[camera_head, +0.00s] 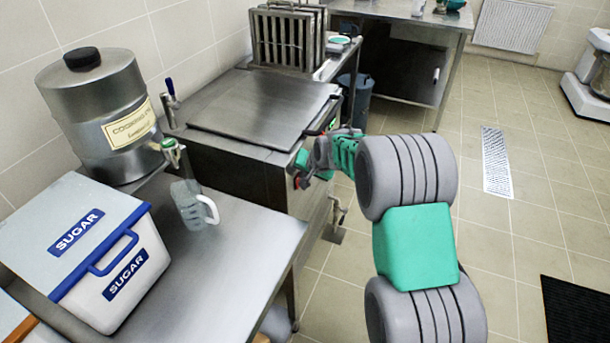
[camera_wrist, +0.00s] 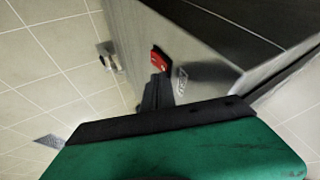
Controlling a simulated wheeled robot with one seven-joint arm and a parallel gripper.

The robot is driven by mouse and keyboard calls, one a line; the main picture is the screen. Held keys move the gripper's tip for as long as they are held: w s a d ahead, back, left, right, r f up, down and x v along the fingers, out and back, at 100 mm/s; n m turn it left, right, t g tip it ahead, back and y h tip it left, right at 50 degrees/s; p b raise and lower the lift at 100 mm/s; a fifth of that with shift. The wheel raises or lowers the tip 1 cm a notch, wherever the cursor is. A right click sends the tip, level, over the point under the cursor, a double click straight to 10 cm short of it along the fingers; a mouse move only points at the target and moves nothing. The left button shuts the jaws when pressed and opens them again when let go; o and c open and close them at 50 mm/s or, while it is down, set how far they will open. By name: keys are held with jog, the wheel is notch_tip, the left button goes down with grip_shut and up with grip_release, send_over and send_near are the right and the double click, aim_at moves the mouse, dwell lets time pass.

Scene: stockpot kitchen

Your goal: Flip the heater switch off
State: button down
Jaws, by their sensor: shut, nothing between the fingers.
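The heater switch (camera_wrist: 158,60) is a small red part on the steel front of the heater unit (camera_head: 250,165). A bit of red also shows beside the gripper in the head view. My gripper (camera_wrist: 159,82) is shut and empty, with its dark fingertips right at the lower edge of the switch in the wrist view. I cannot tell if they touch it. In the head view my gripper (camera_head: 300,178) is at the upper front of the unit, and my arm hides part of that front. The switch's position is unclear.
A grey bin (camera_head: 357,100) stands behind the unit. The tiled floor (camera_head: 520,240) to the right is largely clear.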

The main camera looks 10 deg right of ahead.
jog(key=d+v, duration=0.1)
jog(key=v, duration=1.1)
jog(key=shift+d+f, duration=0.2)
jog(key=shift+d, duration=0.15)
